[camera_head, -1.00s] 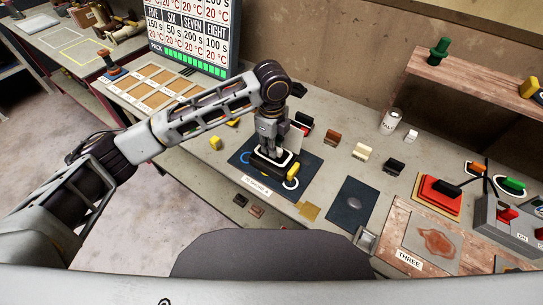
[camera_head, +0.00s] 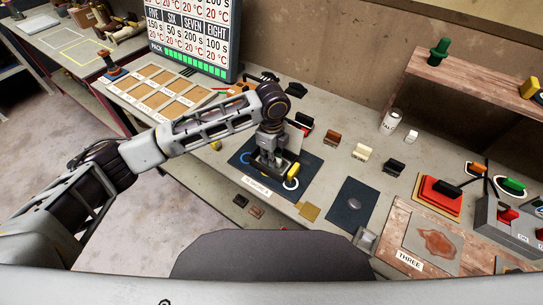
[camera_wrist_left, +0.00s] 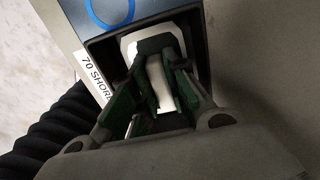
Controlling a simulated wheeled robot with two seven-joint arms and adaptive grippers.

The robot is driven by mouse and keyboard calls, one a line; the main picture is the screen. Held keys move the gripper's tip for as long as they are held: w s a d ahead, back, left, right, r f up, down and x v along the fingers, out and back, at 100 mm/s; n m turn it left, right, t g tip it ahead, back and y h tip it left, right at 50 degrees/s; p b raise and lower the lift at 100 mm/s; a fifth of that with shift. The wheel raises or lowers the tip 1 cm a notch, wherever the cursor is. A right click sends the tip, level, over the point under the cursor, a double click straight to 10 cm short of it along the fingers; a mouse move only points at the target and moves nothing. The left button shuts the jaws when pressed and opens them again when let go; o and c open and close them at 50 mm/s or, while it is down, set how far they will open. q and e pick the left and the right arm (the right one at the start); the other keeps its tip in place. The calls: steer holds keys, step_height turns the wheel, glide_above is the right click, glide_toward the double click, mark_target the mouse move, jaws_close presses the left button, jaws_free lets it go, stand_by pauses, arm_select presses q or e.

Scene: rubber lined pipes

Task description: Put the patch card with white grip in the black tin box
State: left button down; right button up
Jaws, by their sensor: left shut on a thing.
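My left gripper (camera_head: 268,160) is low over the black tin box (camera_head: 264,174), which stands on a dark blue mat (camera_head: 310,165). In the left wrist view its green-padded fingers (camera_wrist_left: 158,90) are shut on the white grip (camera_wrist_left: 159,84) of the patch card. The grip is within the outline of the black box (camera_wrist_left: 104,50), near a pale rounded patch at its far end. My right gripper is not in view.
A yellow piece (camera_head: 294,171) and a white ring (camera_head: 291,183) lie right beside the box. Cards with brown (camera_head: 332,138), cream (camera_head: 362,151) and black (camera_head: 394,167) grips stand to the right. A talc can (camera_head: 390,121) is behind them. A dark square (camera_head: 350,204) lies front right.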

arm_select(q)
steer(key=c, duration=1.8)
jaws_free()
steer(key=shift+f, duration=0.1)
steer(key=o, duration=0.4)
steer(key=shift+r, duration=6.1)
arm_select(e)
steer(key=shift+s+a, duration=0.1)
